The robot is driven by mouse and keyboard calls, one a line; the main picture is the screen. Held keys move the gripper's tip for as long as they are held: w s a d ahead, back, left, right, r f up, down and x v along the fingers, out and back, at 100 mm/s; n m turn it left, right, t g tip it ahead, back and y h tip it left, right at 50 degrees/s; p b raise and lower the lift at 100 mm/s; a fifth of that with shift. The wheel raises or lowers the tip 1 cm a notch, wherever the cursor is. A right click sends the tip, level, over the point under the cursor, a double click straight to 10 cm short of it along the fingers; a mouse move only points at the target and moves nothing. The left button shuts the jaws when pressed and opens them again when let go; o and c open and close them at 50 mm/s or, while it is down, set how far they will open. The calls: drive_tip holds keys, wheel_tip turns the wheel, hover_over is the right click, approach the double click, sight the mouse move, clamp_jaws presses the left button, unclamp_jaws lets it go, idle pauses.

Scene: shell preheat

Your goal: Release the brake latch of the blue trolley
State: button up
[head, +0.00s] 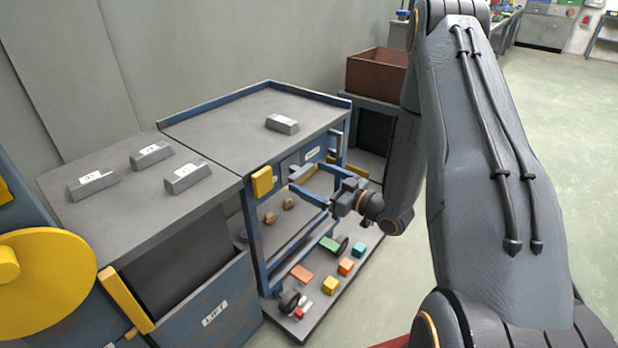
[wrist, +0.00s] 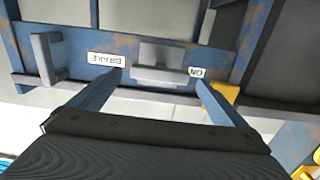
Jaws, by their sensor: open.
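The blue trolley (head: 258,230) stands in the middle of the head view, with a grey top (head: 240,125) and open lower shelves. In the wrist view its blue front rail carries an upside-down BRAKE label (wrist: 106,59) and an ON label (wrist: 197,72). A grey latch-like block (wrist: 160,72) sits between the labels. My gripper (head: 306,180) is at the trolley's front side, below its top. In the wrist view my gripper (wrist: 160,82) is open, its blue fingers on either side of the grey block. I cannot tell whether either finger touches the rail.
A grey bracket (wrist: 47,60) and a yellow piece (wrist: 225,95) are on the rail beside the fingers. Coloured blocks lie on the trolley's bottom shelf (head: 318,318). A cabinet (head: 205,310) with a yellow wheel (head: 50,285) adjoins at left. Open floor (head: 560,130) lies right.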

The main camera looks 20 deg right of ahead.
drive_tip(key=shift+x, duration=0.85)
drive_tip(key=c, duration=1)
drive_tip(key=shift+c, duration=0.2)
